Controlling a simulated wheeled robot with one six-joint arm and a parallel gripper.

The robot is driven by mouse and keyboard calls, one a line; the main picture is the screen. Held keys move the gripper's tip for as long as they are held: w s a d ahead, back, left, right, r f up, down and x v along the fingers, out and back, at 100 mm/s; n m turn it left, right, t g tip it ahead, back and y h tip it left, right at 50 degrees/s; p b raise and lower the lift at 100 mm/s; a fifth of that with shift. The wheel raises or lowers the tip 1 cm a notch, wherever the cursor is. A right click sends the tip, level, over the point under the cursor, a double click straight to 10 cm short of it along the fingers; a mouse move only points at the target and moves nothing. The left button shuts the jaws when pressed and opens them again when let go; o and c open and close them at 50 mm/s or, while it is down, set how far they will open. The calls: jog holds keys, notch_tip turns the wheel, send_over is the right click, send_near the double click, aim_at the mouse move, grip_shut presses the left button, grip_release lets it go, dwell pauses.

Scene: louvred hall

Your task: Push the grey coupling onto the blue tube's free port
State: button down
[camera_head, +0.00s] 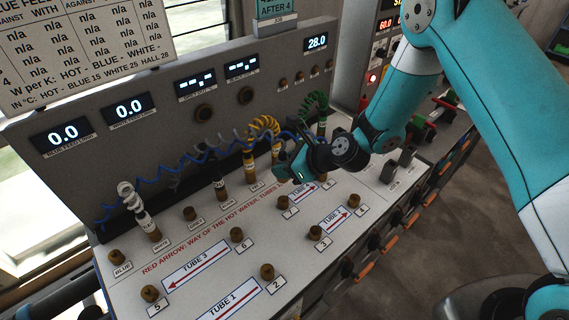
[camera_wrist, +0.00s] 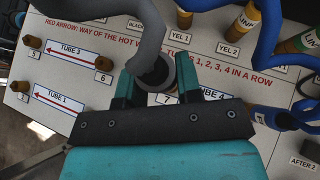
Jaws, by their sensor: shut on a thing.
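My gripper (camera_wrist: 157,78) is shut on the grey coupling (camera_wrist: 156,73), which sits between its two teal fingers with a thick grey hose (camera_wrist: 147,30) rising from it. In the head view my gripper (camera_head: 297,172) is above the bench, just behind the brass port 7 (camera_head: 282,201). In the wrist view the coupling is by the label 7 (camera_wrist: 167,99); whether it touches the port cannot be told. A blue hose (camera_wrist: 282,68) runs to a blue coupling (camera_wrist: 272,117) at the right, by the far end of the TUBE 4 label. The port under that coupling is hidden.
Yellow couplings (camera_head: 250,165) and a green hose (camera_head: 313,104) stand behind my gripper. A white coupling (camera_head: 147,223) and a dark one (camera_head: 219,188) are to the left. Free brass ports 6 (camera_head: 237,233), 5 (camera_head: 150,293) and 2 (camera_head: 267,271) stand on the open front.

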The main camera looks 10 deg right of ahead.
aim_at(285, 181)
notch_tip(285, 181, down, 5)
jog(key=b, duration=0.3)
jog(key=shift+r, duration=0.3)
jog(key=shift+f, duration=0.3)
jog(key=shift+f, duration=0.35)
jog(key=shift+f+b, duration=1.15)
jog(key=shift+f, duration=0.2)
jog(key=c, duration=0.7)
grip_release()
